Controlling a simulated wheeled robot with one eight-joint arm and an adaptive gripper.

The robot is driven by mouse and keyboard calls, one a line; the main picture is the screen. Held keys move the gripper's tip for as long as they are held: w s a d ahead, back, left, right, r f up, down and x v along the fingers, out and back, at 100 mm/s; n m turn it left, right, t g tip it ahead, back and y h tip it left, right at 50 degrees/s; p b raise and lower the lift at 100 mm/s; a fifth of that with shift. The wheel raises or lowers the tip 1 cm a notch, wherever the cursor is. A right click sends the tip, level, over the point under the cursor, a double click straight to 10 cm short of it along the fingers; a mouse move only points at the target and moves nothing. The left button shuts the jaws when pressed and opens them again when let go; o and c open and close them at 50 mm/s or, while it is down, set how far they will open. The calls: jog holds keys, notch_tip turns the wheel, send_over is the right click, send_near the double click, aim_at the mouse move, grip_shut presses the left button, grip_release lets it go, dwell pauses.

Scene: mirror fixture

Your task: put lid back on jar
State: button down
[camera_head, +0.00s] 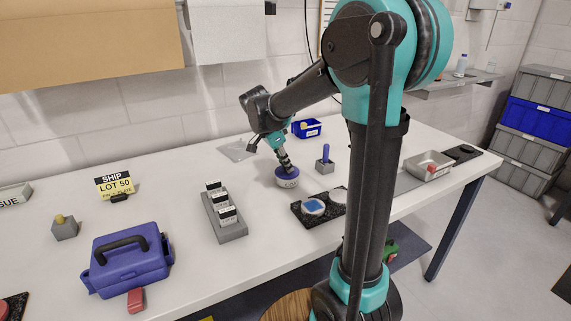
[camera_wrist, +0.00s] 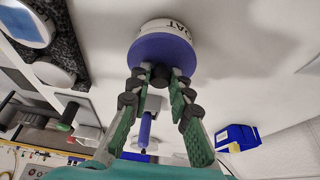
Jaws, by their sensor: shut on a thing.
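The white jar (camera_head: 288,183) stands on the table near the middle of the head view, with dark lettering on its side. Its white wall (camera_wrist: 163,25) shows at the top of the wrist view, beyond the lid. The round blue lid (camera_wrist: 147,50) has a black knob (camera_wrist: 160,76). In the head view the lid is a thin blue band at the jar's top, below my gripper (camera_head: 284,161). My gripper (camera_wrist: 160,80) is shut on the knob, fingers pointing down at it. The lid covers the jar's mouth; whether it sits fully flush I cannot tell.
A grey block with a blue peg (camera_head: 325,164) stands right of the jar. A black mat (camera_head: 334,211) with a white-rimmed blue disc lies in front. A grey rack of labelled cards (camera_head: 224,217) is to the left. A blue bin (camera_head: 306,129) stands behind.

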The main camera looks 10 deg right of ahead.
jog(key=shift+f, duration=0.1)
dwell(0.7)
jog(key=c, duration=1.3)
grip_release()
jog(key=shift+o, duration=0.4)
jog(key=o, duration=0.4)
jog(key=shift+r, duration=3.5)
jog(key=shift+c, duration=0.2)
